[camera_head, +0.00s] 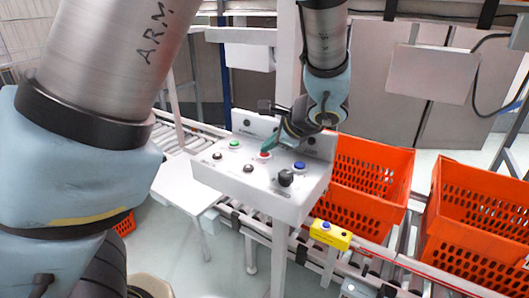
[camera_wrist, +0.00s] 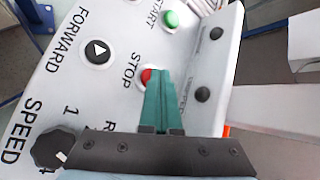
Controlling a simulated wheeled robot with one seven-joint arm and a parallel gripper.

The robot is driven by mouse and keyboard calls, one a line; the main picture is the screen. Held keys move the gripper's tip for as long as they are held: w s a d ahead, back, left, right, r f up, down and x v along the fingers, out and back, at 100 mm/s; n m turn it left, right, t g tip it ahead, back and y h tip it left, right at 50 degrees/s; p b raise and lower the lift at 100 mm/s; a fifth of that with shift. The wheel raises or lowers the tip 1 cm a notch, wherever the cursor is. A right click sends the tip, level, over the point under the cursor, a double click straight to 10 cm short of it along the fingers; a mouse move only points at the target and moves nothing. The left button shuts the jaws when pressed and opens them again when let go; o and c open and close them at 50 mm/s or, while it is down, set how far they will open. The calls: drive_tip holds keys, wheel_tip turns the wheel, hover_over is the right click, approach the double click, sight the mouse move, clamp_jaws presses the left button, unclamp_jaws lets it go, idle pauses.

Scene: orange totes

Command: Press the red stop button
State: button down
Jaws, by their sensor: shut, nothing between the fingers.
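The red stop button (camera_head: 264,155) sits in the upper middle of the white control panel (camera_head: 240,180). In the wrist view the red button (camera_wrist: 147,77) shows beside the word STOP, partly covered by my fingertips. My gripper (camera_head: 268,148) has green fingers, which are shut with nothing between them. In the wrist view the gripper tips (camera_wrist: 160,72) lie over the right part of the button. I cannot tell whether they touch it.
The panel also has a green start button (camera_wrist: 170,18), a black forward button (camera_wrist: 98,50), a blue button (camera_head: 299,166) and a black speed knob (camera_wrist: 53,147). Orange totes (camera_head: 372,152) stand to the right. A yellow box (camera_head: 330,235) is mounted below the panel.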

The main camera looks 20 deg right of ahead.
sight(266, 155)
drive_tip(key=shift+r+p, duration=0.6)
drive_tip(key=shift+r, duration=0.25)
wheel_tip(266, 155, up, 5)
drive_tip(key=p, duration=0.4)
idle(0.6)
drive_tip(key=shift+w+a+f, duration=0.1)
drive_tip(key=shift+a, duration=0.2)
drive_tip(key=s+a+f+n+g+h, duration=0.1)
drive_tip(key=a+n+g, duration=0.2)
drive_tip(key=a+n, duration=0.8)
drive_tip(key=s+a+f+n+g+h, duration=0.1)
drive_tip(key=a+n+g, duration=0.3)
drive_tip(key=a+n, duration=0.7)
drive_tip(key=shift+s+a+f+h, duration=0.25)
drive_tip(key=shift+s+a+h, duration=0.25)
drive_tip(key=shift+a, duration=3.6)
